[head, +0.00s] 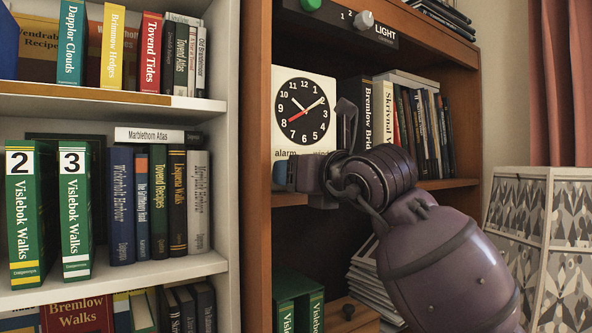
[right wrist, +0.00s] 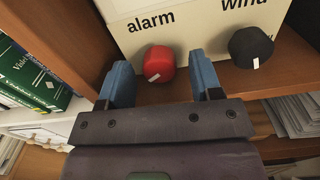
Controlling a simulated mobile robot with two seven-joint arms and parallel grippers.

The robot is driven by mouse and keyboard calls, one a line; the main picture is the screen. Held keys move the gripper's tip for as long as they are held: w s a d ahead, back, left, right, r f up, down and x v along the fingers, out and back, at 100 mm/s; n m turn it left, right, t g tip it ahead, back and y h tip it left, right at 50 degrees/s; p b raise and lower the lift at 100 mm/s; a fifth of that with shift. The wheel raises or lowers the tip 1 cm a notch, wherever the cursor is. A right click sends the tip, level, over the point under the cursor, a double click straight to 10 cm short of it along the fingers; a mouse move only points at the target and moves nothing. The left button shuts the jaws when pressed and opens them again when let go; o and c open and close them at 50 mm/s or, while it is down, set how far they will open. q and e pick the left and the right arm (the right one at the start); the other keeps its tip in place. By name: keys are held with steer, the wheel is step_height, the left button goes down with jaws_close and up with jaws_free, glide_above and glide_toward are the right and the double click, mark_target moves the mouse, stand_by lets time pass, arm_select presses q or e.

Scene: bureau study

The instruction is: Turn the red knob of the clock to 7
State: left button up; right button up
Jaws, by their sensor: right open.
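The clock (head: 321,80) stands on the shelf with its white square face showing. The knob is hidden in the head view. My right gripper (head: 284,175) is in front of the clock's lower edge. In the right wrist view its open blue fingers (right wrist: 160,60) stand either side of the red knob, with visible gaps. My left gripper is not in view.
A black knob (right wrist: 250,47) under "wind" is just right of the right finger. Books (head: 405,120) stand right of the clock. The wooden upright (head: 257,150) is close on the left. A panel (head: 350,24) with a green button (head: 310,4) is above.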

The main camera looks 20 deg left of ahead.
steer(key=shift+w+a, duration=0.3)
steer(key=shift+a, duration=0.05)
steer(key=c, duration=0.9)
